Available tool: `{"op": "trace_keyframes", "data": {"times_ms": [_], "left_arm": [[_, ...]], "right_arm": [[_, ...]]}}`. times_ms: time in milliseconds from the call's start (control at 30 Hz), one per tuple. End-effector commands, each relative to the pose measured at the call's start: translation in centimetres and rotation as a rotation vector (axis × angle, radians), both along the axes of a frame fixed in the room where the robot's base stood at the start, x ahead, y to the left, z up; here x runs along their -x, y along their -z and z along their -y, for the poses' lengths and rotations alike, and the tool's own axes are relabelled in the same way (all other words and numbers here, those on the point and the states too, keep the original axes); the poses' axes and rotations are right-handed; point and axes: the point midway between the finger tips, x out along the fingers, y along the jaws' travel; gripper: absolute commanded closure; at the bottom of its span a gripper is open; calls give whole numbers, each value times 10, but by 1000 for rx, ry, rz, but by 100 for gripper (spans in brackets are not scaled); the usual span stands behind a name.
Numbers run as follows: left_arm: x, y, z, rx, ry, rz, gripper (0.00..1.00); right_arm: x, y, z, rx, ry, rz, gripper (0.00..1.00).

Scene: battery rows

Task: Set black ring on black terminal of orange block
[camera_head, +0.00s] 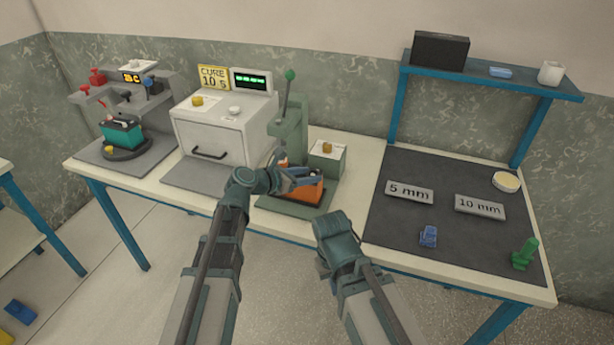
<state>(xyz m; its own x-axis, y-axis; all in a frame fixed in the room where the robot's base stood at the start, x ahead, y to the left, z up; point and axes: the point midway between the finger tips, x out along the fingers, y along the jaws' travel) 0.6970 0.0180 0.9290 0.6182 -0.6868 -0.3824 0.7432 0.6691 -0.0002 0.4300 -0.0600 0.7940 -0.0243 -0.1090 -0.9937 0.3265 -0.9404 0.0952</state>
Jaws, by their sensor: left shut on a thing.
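The orange block (311,194) sits on the green base of a hand press (290,208) near the middle of the bench. A blue part shows along its upper side. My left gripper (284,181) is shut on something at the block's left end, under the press. What it holds is too small and covered to make out. I cannot pick out the black ring or the black terminal; my gripper covers part of the block. My right wrist (338,228) is in front of the bench's front edge, with its fingers hidden.
The press lever (288,90) and column stand close behind my left gripper. A white oven (225,129) is to the left, and a grey-green box (327,160) stands just right of the press. The dark mat (450,165) has labelled plates and small parts.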

Motion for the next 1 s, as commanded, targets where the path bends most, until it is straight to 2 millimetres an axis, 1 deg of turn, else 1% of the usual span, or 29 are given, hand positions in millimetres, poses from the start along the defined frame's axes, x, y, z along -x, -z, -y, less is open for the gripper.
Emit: {"op": "trace_keyframes", "data": {"times_ms": [33, 167, 200, 433, 567, 667, 800, 1000], "left_arm": [[0, 1, 0, 0, 0, 0, 44], [0, 1, 0, 0, 0, 0, 20], [0, 1, 0, 0, 0, 0, 19], [0, 0, 0, 0, 0, 0, 19], [2, -6, -2, 0, -1, 0, 19], [13, -13, -13, 0, -3, -1, 19], [32, -25, -33, 0, -4, -1, 19], [56, -39, -60, 0, -3, -1, 19]], "right_arm": [[0, 1, 0, 0, 0, 0, 100], [0, 0, 0, 0, 0, 0, 100], [0, 0, 0, 0, 0, 0, 100], [0, 0, 0, 0, 0, 0, 100], [0, -6, 0, 0, 0, 0, 100], [0, -13, 0, 0, 0, 0, 100], [0, -25, 0, 0, 0, 0, 100], [0, -39, 0, 0, 1, 0, 100]]}}
